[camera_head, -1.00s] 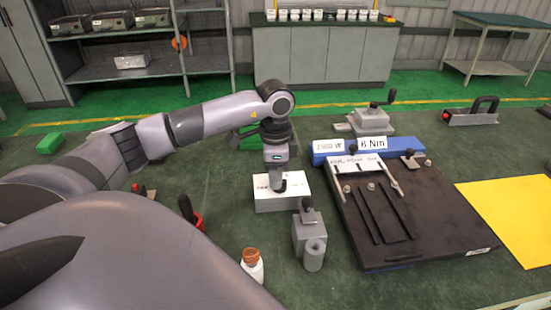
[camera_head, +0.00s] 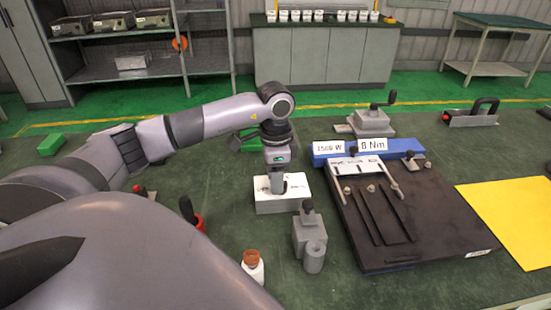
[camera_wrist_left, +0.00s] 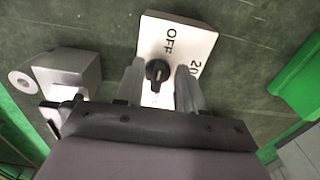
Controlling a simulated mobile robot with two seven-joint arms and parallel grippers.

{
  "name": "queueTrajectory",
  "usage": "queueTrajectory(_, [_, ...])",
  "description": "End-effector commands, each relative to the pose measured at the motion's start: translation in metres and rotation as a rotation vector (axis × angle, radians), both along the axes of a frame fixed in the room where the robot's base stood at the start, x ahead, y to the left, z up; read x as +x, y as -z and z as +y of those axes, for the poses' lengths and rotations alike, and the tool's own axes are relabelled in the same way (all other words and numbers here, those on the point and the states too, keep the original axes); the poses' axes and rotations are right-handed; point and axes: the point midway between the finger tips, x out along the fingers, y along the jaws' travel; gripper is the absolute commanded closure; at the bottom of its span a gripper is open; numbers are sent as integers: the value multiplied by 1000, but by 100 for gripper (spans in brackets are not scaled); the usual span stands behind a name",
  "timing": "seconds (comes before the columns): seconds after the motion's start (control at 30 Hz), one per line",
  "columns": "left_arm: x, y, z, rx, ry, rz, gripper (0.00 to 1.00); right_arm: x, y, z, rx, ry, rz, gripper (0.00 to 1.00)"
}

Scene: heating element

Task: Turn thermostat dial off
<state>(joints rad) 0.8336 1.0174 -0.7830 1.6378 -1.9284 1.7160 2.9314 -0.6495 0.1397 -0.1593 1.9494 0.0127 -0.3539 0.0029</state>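The thermostat is a white box (camera_head: 293,203) on the green table in the head view. The wrist view shows its white face (camera_wrist_left: 187,45), marked OFF at the top and "20" at the right, partly hidden. Its round black dial (camera_wrist_left: 157,71) lies between the two fingers of my left gripper (camera_wrist_left: 160,86). The fingers are apart, with a gap to the dial on each side. In the head view my left gripper (camera_head: 277,184) points down over the box and hides the dial. My right gripper is not in view.
A grey metal block (camera_head: 308,236) stands close to the box's right, with a white bottle (camera_head: 253,268) in front. A dark plate (camera_head: 425,225) lies further right, by a yellow sheet (camera_head: 507,208). A red-handled tool (camera_head: 191,214) is at the left.

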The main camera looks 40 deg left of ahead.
Motion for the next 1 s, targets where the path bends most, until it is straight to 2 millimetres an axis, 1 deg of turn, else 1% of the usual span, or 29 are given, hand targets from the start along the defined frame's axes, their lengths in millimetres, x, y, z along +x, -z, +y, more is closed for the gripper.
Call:
queueTrajectory(0.17, [0,-4,-1,-1,2,-2,62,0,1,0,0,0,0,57])
queueTrajectory(0.27, [1,-16,-1,-1,2,-4,62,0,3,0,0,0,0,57])
queueTrajectory(0.5, [1,-55,0,-1,1,-4,62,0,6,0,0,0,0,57])
queueTrajectory(0.6, [0,-66,0,0,0,-2,62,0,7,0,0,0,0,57])
queueTrajectory(0.73, [0,-72,0,0,0,-1,62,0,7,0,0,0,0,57])
queueTrajectory(1.0, [0,-72,0,0,0,0,62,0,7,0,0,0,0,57])
